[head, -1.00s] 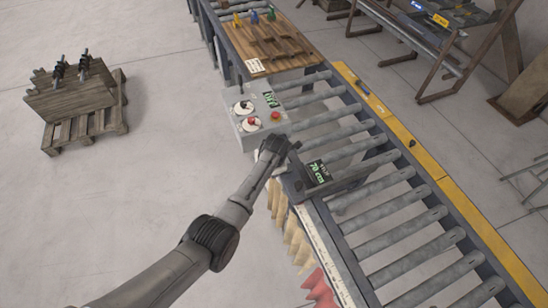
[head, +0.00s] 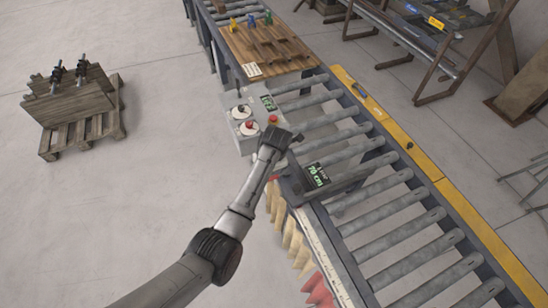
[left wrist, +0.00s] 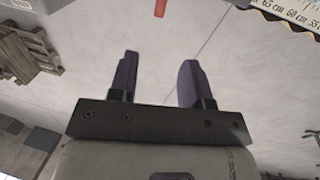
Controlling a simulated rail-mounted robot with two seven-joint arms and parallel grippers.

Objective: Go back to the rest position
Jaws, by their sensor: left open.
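My left gripper (head: 277,138) is at the end of the arm reaching in from the lower left in the head view. It appears over the lower right corner of the grey control box (head: 239,117), close to its red button. Whether it touches the box cannot be told. In the left wrist view my left gripper (left wrist: 160,62) has its two dark fingers spread, with only floor visible between them. My right gripper is not in view.
Red and yellowish pennants and a ruler line that edge. A wooden tool board (head: 266,45) lies beyond the box. A pallet (head: 82,130) stands left on open floor.

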